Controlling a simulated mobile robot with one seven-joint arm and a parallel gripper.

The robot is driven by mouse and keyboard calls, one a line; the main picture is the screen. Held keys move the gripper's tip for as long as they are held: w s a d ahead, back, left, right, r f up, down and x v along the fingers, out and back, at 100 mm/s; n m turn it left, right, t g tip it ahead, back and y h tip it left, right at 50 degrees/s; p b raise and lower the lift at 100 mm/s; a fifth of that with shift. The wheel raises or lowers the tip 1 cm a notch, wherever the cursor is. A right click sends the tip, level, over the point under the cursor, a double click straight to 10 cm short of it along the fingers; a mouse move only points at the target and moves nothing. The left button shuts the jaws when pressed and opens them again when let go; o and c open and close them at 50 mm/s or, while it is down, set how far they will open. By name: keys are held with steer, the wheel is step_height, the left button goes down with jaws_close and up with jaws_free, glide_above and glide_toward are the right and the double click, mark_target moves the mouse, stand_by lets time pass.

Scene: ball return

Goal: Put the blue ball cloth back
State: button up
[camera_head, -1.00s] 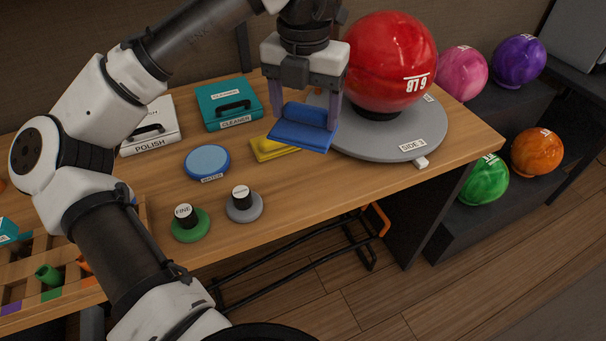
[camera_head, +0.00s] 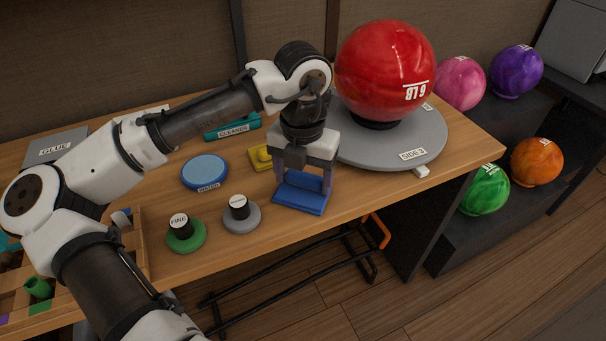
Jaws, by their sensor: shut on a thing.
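The blue ball cloth (camera_head: 301,199) is a folded blue pad with a raised roll on top. My gripper (camera_head: 301,180) points down and is shut on that roll. The cloth is close to the wooden table's front edge, right of the grey round pad; I cannot tell whether it touches the table. A yellow cloth (camera_head: 262,158) lies behind it, partly hidden by my gripper. The red ball (camera_head: 385,68) sits on the grey turntable (camera_head: 432,137) at the back right.
A blue water dish (camera_head: 205,171), a grey pad (camera_head: 241,216) and a green "FINE" pad (camera_head: 186,235) stand to the left. A wooden compartment tray (camera_head: 136,262) is at the far left. The wooden tabletop (camera_head: 365,183) is bare right of the cloth.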

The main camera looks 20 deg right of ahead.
mark_target(303, 179)
steer(key=shift+f, duration=0.1)
steer(key=o, duration=0.9)
step_height(303, 179, up, 12)
steer(key=shift+r+p, duration=0.15)
steer(key=shift+p, duration=0.6)
